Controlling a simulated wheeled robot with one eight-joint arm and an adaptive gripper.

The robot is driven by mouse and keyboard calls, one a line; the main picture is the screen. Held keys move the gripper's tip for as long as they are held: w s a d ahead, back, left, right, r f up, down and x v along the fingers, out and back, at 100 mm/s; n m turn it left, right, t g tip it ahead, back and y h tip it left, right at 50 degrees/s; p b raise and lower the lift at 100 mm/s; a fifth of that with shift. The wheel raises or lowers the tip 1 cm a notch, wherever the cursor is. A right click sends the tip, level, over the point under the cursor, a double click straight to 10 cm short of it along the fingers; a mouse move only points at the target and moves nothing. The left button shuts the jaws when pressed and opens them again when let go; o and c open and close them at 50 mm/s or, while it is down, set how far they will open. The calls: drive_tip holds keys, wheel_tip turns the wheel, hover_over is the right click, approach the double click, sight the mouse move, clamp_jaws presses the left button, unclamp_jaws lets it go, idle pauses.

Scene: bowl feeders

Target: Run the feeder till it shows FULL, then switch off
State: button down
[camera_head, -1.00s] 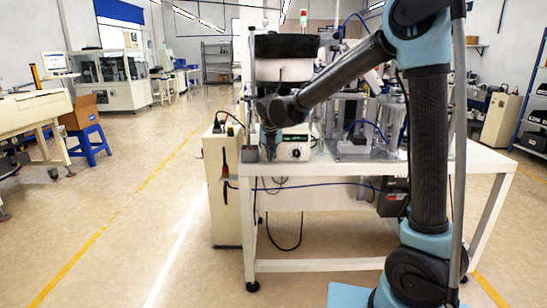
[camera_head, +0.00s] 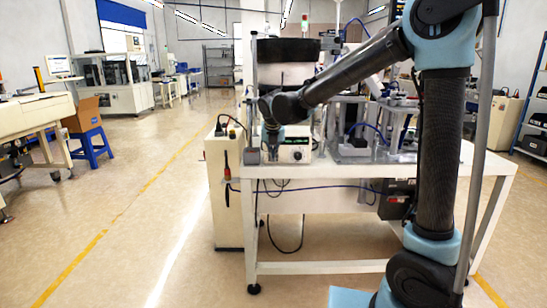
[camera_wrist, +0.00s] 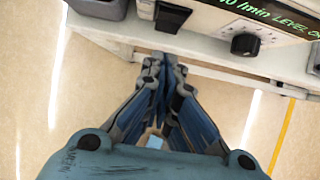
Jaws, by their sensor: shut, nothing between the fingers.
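The feeder's black bowl (camera_head: 287,49) stands above the bench on a pale body. The control box (camera_head: 294,143) sits at the bench's front left with a dark round knob (camera_wrist: 245,44). In the wrist view, a display strip (camera_wrist: 275,17) shows green text, partly "l/min LEVEL"; the rest is cut off. A black rocker-like switch (camera_wrist: 171,17) is on the box front, left of the knob. My gripper (camera_wrist: 165,60) is shut and empty, its tips just below that switch in the picture. I cannot tell whether they touch. In the head view my gripper (camera_head: 271,147) partly hides the box's left side.
The white bench (camera_head: 330,171) carries fixtures right of the box. A grey bin (camera_wrist: 98,7) is left of the switch. A beige cabinet (camera_head: 222,190) stands at the bench's left end, with cables hanging nearby. The floor left of it is open.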

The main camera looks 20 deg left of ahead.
drive_tip(key=a+v, duration=0.1)
drive_tip(key=v, duration=0.8)
drive_tip(key=shift+w+d+r, duration=0.15)
drive_tip(key=shift+d+r, duration=0.25)
drive_tip(key=s+f+t, duration=0.1)
drive_tip(key=s+f, duration=0.1)
drive_tip(key=shift+s+d+f+t+y, duration=0.1)
drive_tip(key=shift+s+f+t+y, duration=0.2)
drive_tip(key=shift+f+t, duration=0.1)
drive_tip(key=shift+w, duration=0.1)
drive_tip(key=w+r+x, duration=0.1)
drive_tip(key=x, duration=1.2)
drive_tip(key=shift+w+a, duration=0.2)
drive_tip(key=shift+w, duration=0.2)
drive_tip(key=shift+d, duration=0.1)
